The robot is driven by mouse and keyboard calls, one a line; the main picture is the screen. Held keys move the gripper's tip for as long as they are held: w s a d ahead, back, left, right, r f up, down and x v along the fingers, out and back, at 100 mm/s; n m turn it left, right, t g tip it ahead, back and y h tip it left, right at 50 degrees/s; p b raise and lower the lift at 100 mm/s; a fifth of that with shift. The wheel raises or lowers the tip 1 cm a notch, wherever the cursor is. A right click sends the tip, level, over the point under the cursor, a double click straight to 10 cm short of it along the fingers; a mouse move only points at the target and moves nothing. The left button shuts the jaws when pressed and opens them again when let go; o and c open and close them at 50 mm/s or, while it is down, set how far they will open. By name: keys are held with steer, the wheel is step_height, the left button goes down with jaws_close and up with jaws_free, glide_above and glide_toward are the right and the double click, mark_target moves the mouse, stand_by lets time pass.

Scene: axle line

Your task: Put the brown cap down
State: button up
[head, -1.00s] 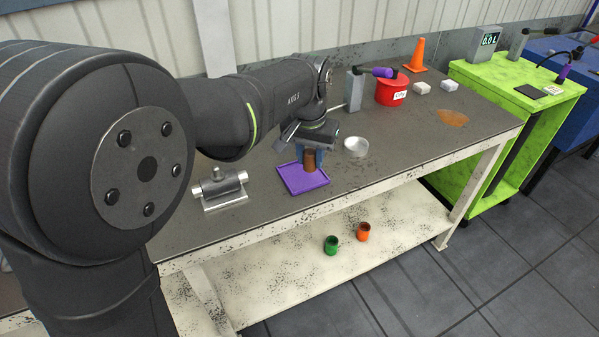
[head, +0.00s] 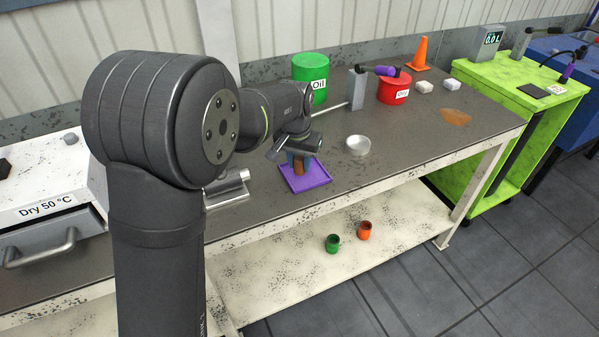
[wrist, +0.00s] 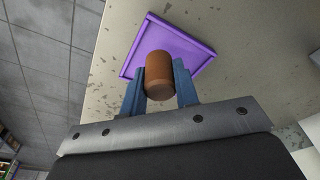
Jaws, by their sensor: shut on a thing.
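The brown cap (wrist: 159,72) is between the two blue fingers of my gripper (wrist: 159,85) in the wrist view. My gripper is shut on it. In the head view the brown cap (head: 298,167) shows below my gripper (head: 298,160), over the purple tray (head: 316,177) on the workbench. The purple tray also shows behind the cap in the wrist view (wrist: 194,49). I cannot tell whether the cap touches the tray.
A metal fixture (head: 228,189) stands left of the tray and a round metal dish (head: 358,145) to its right. Behind are a green oil can (head: 309,72), a grey post (head: 356,89) and a red oil can (head: 393,90).

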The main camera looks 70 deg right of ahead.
mark_target(300, 181)
steer(key=shift+f, duration=2)
steer(key=shift+f, duration=0.15)
steer(key=o, duration=1)
steer(key=shift+c, duration=0.2)
step_height(300, 181, up, 12)
steer(key=a, duration=0.1)
steer(key=shift+a, duration=0.4)
